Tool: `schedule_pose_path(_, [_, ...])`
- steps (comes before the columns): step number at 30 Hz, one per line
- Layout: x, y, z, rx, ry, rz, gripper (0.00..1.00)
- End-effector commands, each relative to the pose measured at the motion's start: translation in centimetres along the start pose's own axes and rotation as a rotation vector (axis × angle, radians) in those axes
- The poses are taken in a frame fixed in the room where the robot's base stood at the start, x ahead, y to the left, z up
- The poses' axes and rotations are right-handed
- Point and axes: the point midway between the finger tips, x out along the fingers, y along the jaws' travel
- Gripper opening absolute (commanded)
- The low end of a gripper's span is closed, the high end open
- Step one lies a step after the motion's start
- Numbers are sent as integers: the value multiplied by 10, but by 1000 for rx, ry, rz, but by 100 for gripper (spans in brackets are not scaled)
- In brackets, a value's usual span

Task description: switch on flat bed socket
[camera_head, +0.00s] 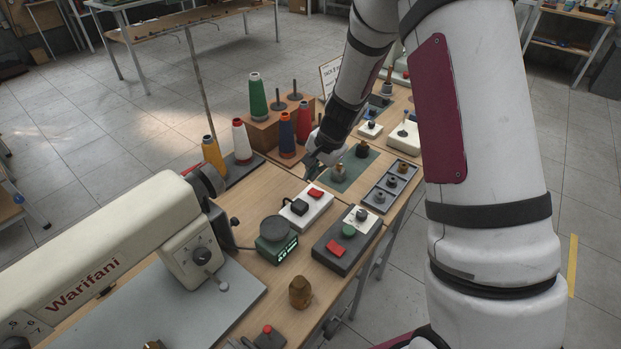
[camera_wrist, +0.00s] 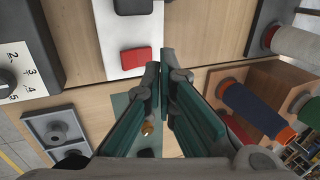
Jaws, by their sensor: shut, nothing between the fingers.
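A white socket box (camera_head: 319,207) stands on the wooden bench beside the sewing machine. It has a red rocker switch (camera_head: 316,193) at its far end and a black plug (camera_head: 299,206) at its near end. I see no readable name on it. In the wrist view the white box (camera_wrist: 106,50) is at the top, with the red switch (camera_wrist: 135,58) just left of my fingertips and the black plug (camera_wrist: 133,6) above. My gripper (camera_head: 311,167) is shut and empty, just beyond the switch end of the box. Its fingertips (camera_wrist: 160,72) look apart from the switch.
A dark control box (camera_head: 338,252) with red and green buttons and a dial stands nearer. A dark green-fronted unit (camera_head: 276,240) is left of it. Thread cones (camera_head: 287,135) stand beyond, left of my gripper. A grey parts tray (camera_head: 388,187) lies right. The sewing machine (camera_head: 120,260) fills the left.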

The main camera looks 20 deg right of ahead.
Motion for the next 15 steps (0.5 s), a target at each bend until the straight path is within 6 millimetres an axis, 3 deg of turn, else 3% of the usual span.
schedule_pose_path(9, [-61,-25,0,-4,2,-4,0])
schedule_pose_path(15, [-79,-31,0,-2,1,-2,0])
